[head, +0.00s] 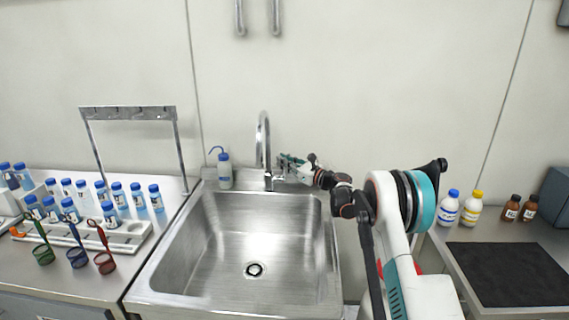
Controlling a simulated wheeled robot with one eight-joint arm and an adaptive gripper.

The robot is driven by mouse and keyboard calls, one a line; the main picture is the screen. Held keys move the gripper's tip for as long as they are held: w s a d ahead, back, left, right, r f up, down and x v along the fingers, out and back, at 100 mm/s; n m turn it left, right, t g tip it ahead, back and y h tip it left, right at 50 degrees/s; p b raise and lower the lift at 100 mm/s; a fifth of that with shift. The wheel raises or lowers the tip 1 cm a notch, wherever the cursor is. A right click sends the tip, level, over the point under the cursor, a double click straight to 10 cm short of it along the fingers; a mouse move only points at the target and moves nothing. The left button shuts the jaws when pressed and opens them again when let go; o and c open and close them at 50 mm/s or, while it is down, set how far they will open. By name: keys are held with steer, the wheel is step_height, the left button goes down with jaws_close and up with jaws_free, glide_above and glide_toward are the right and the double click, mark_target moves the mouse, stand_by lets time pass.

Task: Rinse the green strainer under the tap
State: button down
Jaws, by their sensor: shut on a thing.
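The green strainer (43,254) is at the far left, its handle leaning up against the white rack on the left counter, apart from my gripper. The tap (266,150) is a chrome gooseneck behind the steel sink (176,230). I see no water falling from its spout. My gripper (287,163) is at the tap's right side, beside its upright body. It is shut, apparently on the tap's handle, which is mostly hidden by the fingers. The strainer is not in my gripper.
A blue strainer (77,257) and a red strainer (105,262) stand right of the green one. Several blue-capped bottles crowd the left counter. A wash bottle (224,171) stands left of the tap. The sink basin is empty. A black mat (508,274) lies on the right counter.

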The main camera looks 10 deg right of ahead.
steer(key=c, duration=1.7)
jaws_free()
steer(key=v, duration=1.2)
